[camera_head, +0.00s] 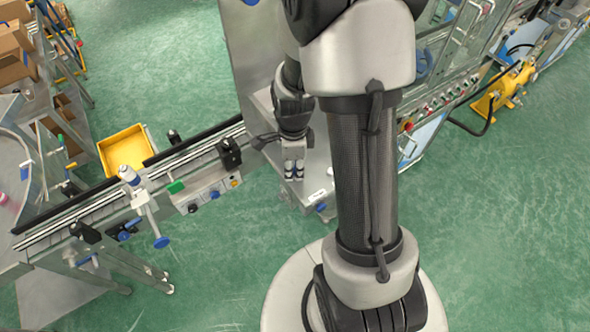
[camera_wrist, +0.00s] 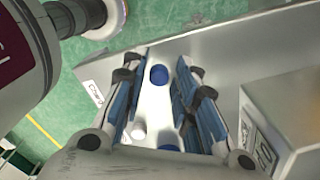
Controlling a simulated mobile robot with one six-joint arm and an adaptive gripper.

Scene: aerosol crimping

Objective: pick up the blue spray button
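A blue spray button (camera_wrist: 158,75) shows as a small round blue piece between my fingers in the wrist view. It lies on a pale surface. My gripper (camera_wrist: 158,68) is open, with its two blue-padded fingers on either side of the button and a visible gap to each. I cannot tell how far above the surface the fingertips are. A white cylindrical piece (camera_wrist: 138,131) and another blue piece (camera_wrist: 168,147), partly hidden, show closer to the palm. In the head view my gripper (camera_head: 294,175) points down over a pale metal ledge, and the button cannot be made out.
A metal box (camera_wrist: 283,112) stands to the right of my fingers in the wrist view. A conveyor (camera_head: 120,188) with a control box (camera_head: 208,193) runs left of my gripper in the head view. A yellow bin (camera_head: 125,149) lies beyond it. Green floor is clear at lower right.

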